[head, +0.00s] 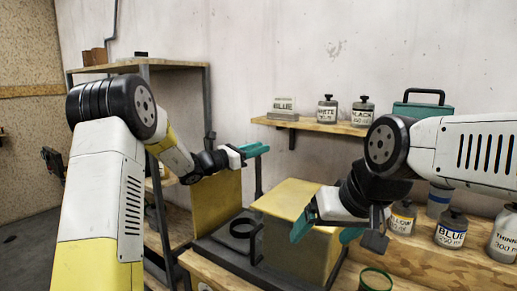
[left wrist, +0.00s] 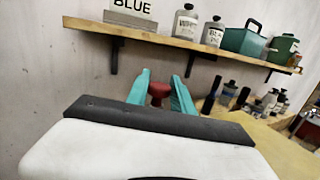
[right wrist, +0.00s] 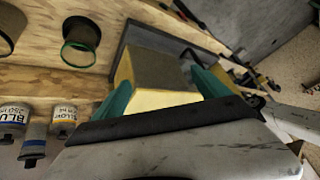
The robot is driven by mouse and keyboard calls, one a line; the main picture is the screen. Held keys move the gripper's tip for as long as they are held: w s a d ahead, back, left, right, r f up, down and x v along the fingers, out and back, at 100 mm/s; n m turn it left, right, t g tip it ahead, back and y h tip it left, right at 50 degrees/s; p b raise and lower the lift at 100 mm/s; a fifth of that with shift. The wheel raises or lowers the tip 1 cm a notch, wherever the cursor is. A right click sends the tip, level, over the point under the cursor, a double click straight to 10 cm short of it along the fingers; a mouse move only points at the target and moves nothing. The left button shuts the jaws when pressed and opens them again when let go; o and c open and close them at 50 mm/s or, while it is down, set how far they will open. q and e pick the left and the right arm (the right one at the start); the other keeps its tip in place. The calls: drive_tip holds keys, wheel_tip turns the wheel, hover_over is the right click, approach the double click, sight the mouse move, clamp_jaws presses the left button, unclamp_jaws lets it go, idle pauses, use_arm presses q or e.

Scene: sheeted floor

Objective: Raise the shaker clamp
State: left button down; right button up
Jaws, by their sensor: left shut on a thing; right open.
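The shaker has a dark base (head: 225,257), a yellow box-shaped body (head: 290,197) and a dark upright post (head: 258,178). My left gripper (head: 256,149) is at the top of this post, its teal fingers shut on a small red knob (left wrist: 159,92). The knob is hidden in the head view, and I cannot tell how it joins the clamp. A black ring-shaped part (head: 243,229) stands low on the base. My right gripper (head: 325,234) is open, in front of the yellow body, which shows between its fingers in the right wrist view (right wrist: 148,68).
A wall shelf (head: 315,126) holds several labelled bottles and a teal toolbox (head: 422,108). More paint bottles (head: 451,229) stand on the wooden bench at the right. A green-rimmed cup (head: 375,281) stands at the front. A metal-framed rack (head: 207,100) stands behind my left arm.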

use_arm(q)
drive_tip(key=shift+s+a+f+m+t+h, duration=0.1)
drive_tip(key=shift+s+a+m+t+h, duration=0.3)
drive_tip(key=shift+s+a+h, duration=0.35)
drive_tip(key=shift+s+d, duration=0.1)
